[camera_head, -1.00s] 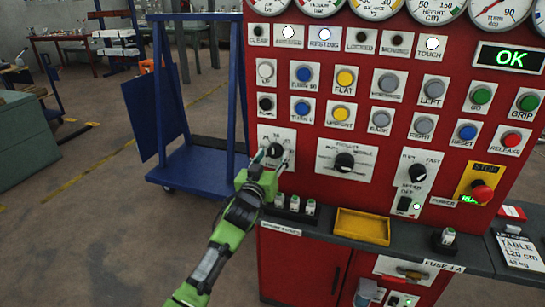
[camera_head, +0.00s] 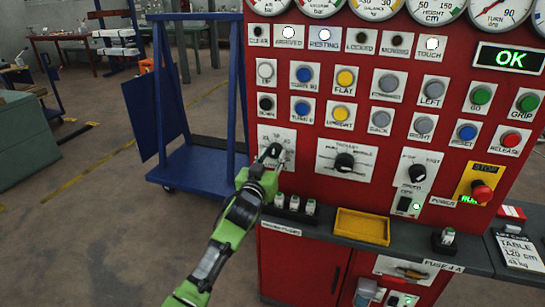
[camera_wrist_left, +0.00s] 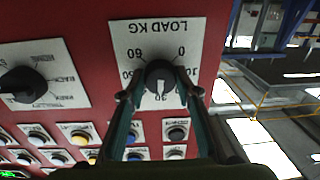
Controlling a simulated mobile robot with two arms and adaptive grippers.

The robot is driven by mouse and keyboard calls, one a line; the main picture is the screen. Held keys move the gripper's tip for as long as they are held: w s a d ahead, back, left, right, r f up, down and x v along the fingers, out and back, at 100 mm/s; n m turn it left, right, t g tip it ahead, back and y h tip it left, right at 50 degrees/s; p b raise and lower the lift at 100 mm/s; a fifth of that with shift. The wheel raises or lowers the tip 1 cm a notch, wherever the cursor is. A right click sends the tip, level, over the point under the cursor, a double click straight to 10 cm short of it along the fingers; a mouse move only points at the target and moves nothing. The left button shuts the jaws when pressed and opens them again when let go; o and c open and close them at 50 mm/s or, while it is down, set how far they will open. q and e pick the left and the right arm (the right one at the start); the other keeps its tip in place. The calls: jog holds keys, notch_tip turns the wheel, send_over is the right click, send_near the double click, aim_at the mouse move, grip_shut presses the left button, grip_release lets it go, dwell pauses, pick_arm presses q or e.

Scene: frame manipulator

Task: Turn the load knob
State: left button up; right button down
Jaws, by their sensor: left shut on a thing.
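The load knob (camera_head: 274,150) is a black dial on a white plate at the left of the red panel. It also shows in the left wrist view (camera_wrist_left: 160,76), where the plate's lettering, "LOAD KG" and a number scale, appears upside down. The knob's white pointer points down in that picture. My left gripper (camera_head: 268,161) is shut on the knob, with one finger on each side of it, as the left wrist view (camera_wrist_left: 160,88) shows. Part of the scale is hidden by the fingers. My right gripper is not in view.
Another black knob (camera_head: 344,162) and a speed knob (camera_head: 417,173) sit to the right. Rows of coloured buttons are above. A red stop button (camera_head: 481,191) is at the right. A yellow tray (camera_head: 362,227) stands on the ledge below. A blue trolley (camera_head: 200,172) stands left of the panel.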

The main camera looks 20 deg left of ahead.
pick_arm(q)
jog(key=m, duration=0.3)
jog(key=shift+a+p, duration=0.1)
jog(key=shift+p, duration=0.25)
jog(key=m, duration=0.4)
jog(key=m+p, duration=0.1)
jog(key=m, duration=0.2)
jog(key=shift+a+m, duration=0.1)
jog(key=shift+m, duration=2.2)
jog(key=o, duration=1.1)
